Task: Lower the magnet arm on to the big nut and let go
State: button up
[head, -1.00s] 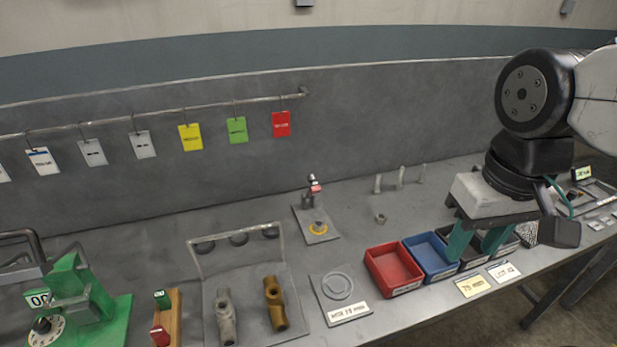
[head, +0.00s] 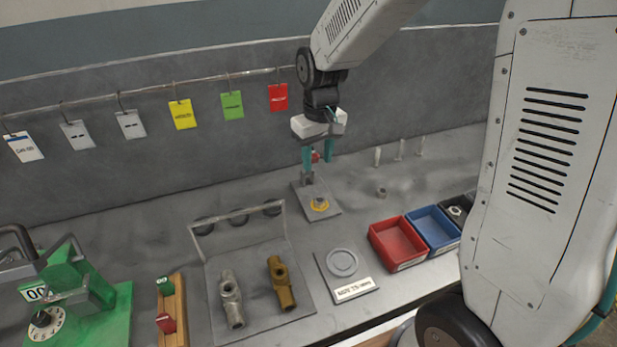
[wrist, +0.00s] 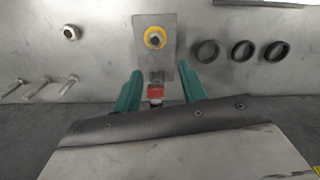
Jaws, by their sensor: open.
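The magnet arm (head: 316,157) has a red end and stands raised at the back of a small grey plate (head: 328,213). Its red grip also shows in the wrist view (wrist: 155,92). The big nut (head: 320,204) sits on a yellow ring on the same plate, in front of the arm's post; the wrist view shows it too (wrist: 155,38). My gripper (head: 318,158) is open, pointing down above the stand. Its teal fingers lie on either side of the red grip in the wrist view, with gaps showing. The fingers partly hide the arm in the head view.
A smaller loose nut (head: 382,192) and several upright pegs (head: 400,149) stand to the right. A red bin (head: 398,243) and a blue bin (head: 433,230) are at the front right. A fixture with dark rings (head: 238,221) is to the left. Hanging tags line the wall.

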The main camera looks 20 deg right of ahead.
jog(key=f, duration=0.7)
jog(key=shift+d+f, duration=0.2)
jog(key=shift+d, duration=0.2)
jog(key=shift+c, duration=0.2)
grip_shut()
dwell(0.7)
jog(key=shift+o, duration=0.2)
grip_release()
